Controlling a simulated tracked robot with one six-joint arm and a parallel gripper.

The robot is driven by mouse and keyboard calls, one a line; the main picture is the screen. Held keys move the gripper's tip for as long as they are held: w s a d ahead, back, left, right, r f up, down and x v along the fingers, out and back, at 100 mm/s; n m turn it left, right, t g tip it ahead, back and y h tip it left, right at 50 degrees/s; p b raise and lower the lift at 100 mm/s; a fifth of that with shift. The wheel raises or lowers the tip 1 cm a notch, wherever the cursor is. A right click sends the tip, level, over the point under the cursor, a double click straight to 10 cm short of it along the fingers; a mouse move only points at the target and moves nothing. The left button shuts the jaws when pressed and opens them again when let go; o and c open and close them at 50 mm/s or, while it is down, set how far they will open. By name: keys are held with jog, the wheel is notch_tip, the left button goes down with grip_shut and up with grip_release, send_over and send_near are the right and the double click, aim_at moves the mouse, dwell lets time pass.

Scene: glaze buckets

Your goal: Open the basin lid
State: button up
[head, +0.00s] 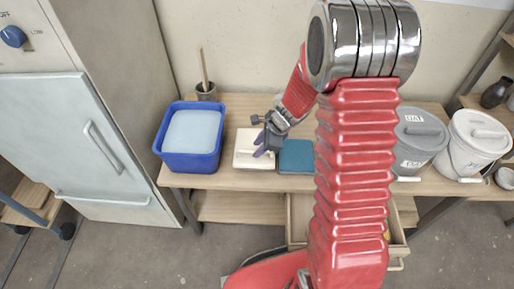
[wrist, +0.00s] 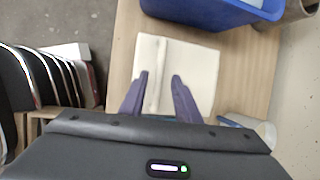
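A cream square lid-like panel (head: 246,160) with a raised bar handle lies on the wooden table. It also shows in the wrist view (wrist: 200,70), with its bar handle (wrist: 156,75) running between my fingers. My gripper (wrist: 161,76) is open, with its purple fingers apart on either side of the bar. In the head view my gripper (head: 264,151) is over the panel; I cannot tell its exact height. A blue basin (head: 188,163) stands just left of the panel, with a pale blue surface inside. I cannot tell whether that surface is a lid.
A teal square (head: 296,157) lies right of the panel, partly behind my arm. A grey lidded bucket (head: 418,140) and a white lidded bucket (head: 476,143) stand at the right. A drawer (head: 299,212) is open under the table. A cup (head: 207,94) stands behind the basin.

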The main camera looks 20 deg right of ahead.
jog(key=shift+w+a+f, duration=0.1)
jog(key=shift+a+f, duration=0.05)
jog(key=shift+f, duration=0.25)
jog(key=shift+c, duration=0.5)
grip_shut()
